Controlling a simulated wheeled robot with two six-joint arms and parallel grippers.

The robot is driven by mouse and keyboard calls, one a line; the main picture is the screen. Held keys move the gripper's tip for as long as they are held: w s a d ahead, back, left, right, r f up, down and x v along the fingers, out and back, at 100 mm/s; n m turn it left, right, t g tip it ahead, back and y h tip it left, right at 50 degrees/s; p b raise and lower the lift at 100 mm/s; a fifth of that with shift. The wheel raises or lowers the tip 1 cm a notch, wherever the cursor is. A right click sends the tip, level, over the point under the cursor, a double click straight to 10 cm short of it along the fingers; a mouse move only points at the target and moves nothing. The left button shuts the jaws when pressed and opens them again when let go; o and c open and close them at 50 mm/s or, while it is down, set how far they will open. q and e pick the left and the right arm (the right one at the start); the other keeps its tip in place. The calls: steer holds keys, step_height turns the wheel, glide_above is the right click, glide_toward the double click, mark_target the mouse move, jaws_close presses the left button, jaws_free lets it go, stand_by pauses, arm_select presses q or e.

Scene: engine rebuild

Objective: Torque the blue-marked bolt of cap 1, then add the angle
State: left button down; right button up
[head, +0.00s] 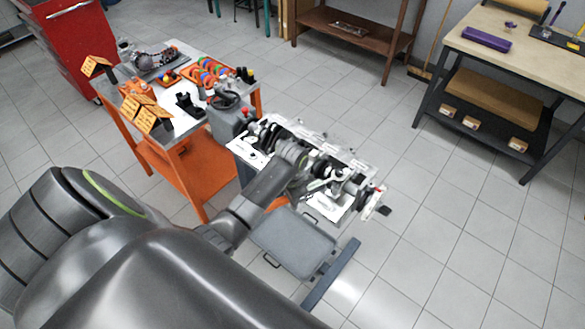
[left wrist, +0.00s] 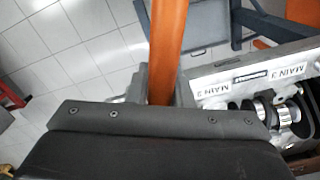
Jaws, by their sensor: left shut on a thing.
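My left gripper (left wrist: 163,88) is shut on an orange bar-shaped handle (left wrist: 167,40), which runs up out of the left wrist view; its working end is out of that view. In the head view my left arm reaches over the engine block (head: 328,207) and hides part of it; the fingertips cannot be made out there. In the left wrist view the block (left wrist: 232,76) lies at the right, with labels reading MAIN 2 and MAIN 3 and shiny crankshaft parts (left wrist: 262,112). I cannot make out cap 1 or a blue-marked bolt. My right gripper is not in view.
An orange cart (head: 183,172) with parts and orange signs stands left of the block. A grey tray (head: 290,243) lies in front of it. A workbench (head: 500,45) and a brown shelf (head: 345,38) stand behind. The tiled floor at right is clear.

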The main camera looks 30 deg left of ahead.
arm_select(q)
steer(key=shift+w+a+r+m, duration=0.1)
steer(key=shift+w+a+m, duration=0.2)
steer(key=shift+a+m, duration=0.15)
steer(key=shift+a, duration=0.1)
steer(key=shift+w+a+m, duration=0.45)
steer(key=shift+w+a, duration=0.05)
steer(key=shift+a, duration=0.1)
stand_by(0.5)
steer(key=shift+w+a+m, duration=0.5)
steer(key=shift+a+m, duration=0.1)
stand_by(0.3)
steer(key=shift+w+a+m+b, duration=0.5)
steer(key=shift+w+a+m, duration=0.05)
steer(key=shift+w+m, duration=0.05)
stand_by(0.4)
